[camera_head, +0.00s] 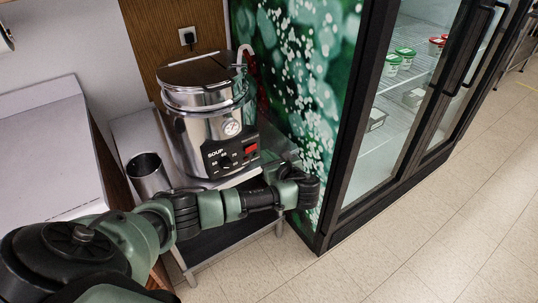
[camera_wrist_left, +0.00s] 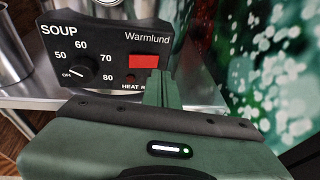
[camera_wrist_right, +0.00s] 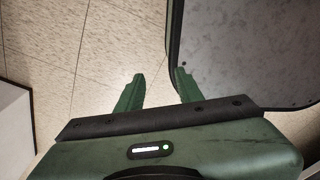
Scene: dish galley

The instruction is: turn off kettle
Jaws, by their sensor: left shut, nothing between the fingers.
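The kettle (camera_head: 200,105) is a shiny steel soup kettle with a lid and a round gauge, standing on a metal stand. Its black front panel (camera_head: 228,157) reads SOUP. In the left wrist view the panel (camera_wrist_left: 100,45) carries a dark dial (camera_wrist_left: 80,72) with numbers 50 to 80 and a red rectangle (camera_wrist_left: 144,62); whether this is a switch or a display is unclear. My left gripper (camera_head: 271,168) is shut and empty in front of the panel's right side; its fingers (camera_wrist_left: 162,84) appear just below and right of the red rectangle. Contact cannot be told. My right gripper (camera_wrist_right: 158,85) is open and empty.
A steel cylinder (camera_head: 147,175) stands left of the kettle on the stand. A green patterned panel (camera_head: 300,80) and a glass-door fridge (camera_head: 400,110) are to the right. A socket (camera_head: 187,36) is on the wall behind. Tiled floor (camera_head: 430,240) is clear at right.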

